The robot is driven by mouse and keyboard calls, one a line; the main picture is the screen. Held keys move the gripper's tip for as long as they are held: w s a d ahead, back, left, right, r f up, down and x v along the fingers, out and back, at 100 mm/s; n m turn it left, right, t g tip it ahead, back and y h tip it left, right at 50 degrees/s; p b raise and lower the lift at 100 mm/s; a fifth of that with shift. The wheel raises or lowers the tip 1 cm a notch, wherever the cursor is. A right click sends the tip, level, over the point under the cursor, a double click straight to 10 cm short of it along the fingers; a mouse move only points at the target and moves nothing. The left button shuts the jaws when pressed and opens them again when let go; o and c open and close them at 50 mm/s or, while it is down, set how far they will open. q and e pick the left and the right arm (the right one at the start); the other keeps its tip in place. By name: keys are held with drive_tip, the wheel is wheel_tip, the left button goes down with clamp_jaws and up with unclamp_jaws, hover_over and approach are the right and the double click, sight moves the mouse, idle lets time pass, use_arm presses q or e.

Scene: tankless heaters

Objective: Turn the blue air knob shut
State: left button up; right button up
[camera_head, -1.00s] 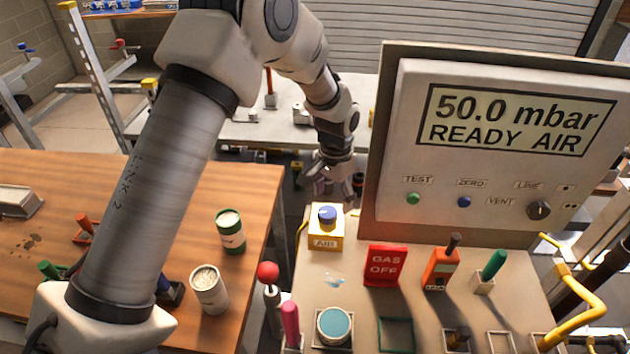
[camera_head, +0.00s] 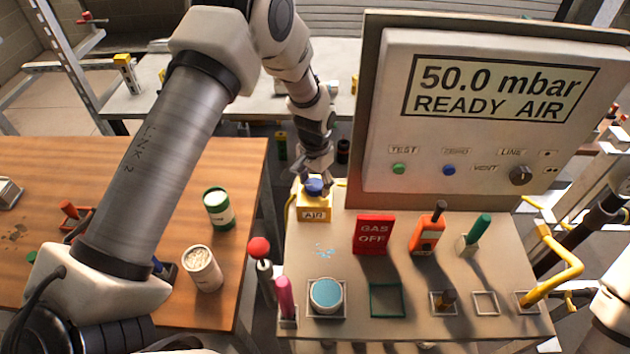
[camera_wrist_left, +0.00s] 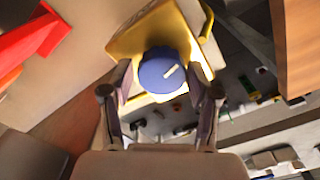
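The blue air knob (camera_head: 316,186) sits on top of the yellow box labelled AIR (camera_head: 313,212), at the bench's back left corner. My left gripper (camera_head: 314,182) comes down from above and hides part of the knob. In the left wrist view the round blue knob (camera_wrist_left: 160,75) with its white mark lies between the two fingers of my left gripper (camera_wrist_left: 161,88). The fingers stand apart on either side of the knob, with small gaps visible, so it looks open. The display panel (camera_head: 488,100) reads 50.0 mbar, READY AIR. My right gripper is not in view.
A red GAS OFF block (camera_head: 373,234), an orange meter (camera_head: 427,230) and a green-handled piece (camera_head: 475,234) stand right of the AIR box. A red-ball lever (camera_head: 260,250) stands in front.

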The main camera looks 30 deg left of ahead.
use_arm(q)
drive_tip(key=c, duration=0.5)
drive_tip(key=shift+a, duration=0.15)
drive_tip(key=shift+c, duration=0.2)
drive_tip(key=shift+f+m, duration=0.1)
drive_tip(key=shift+m, duration=0.2)
drive_tip(key=m, duration=0.3)
drive_tip(key=m+b, duration=0.1)
drive_tip(key=m, duration=0.4)
drive_tip(key=shift+s+f+m, duration=0.1)
drive_tip(key=shift+m, duration=0.3)
drive_tip(key=m, duration=1.1)
drive_tip(key=shift+b, duration=0.3)
